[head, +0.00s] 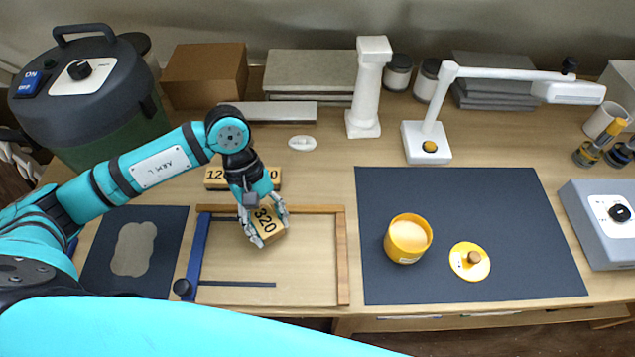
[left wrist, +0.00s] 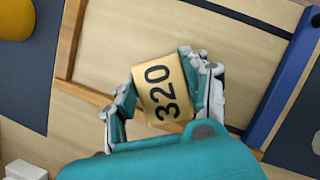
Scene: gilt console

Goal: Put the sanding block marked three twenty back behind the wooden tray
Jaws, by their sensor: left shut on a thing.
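My left gripper (head: 263,224) is shut on the sanding block marked 320 (head: 268,219), a tan block with black digits. The block also shows between the fingers in the left wrist view (left wrist: 162,92). In the head view it appears over the back part of the wooden tray (head: 345,265); its exact height above it is hard to tell. Behind the tray's back edge is a block marked 120 (head: 214,180). Another block face ending in 0 (head: 272,178) shows to its right; my left gripper hides the space between them. My right gripper is not in view.
A blue bar (head: 196,258) runs along the tray's left side. A dark mat (head: 480,200) at right holds a yellow jar (head: 407,240) and its lid (head: 469,261). A small white dish (head: 302,143), a white column (head: 369,90) and a grey-topped bar (head: 270,112) stand farther back.

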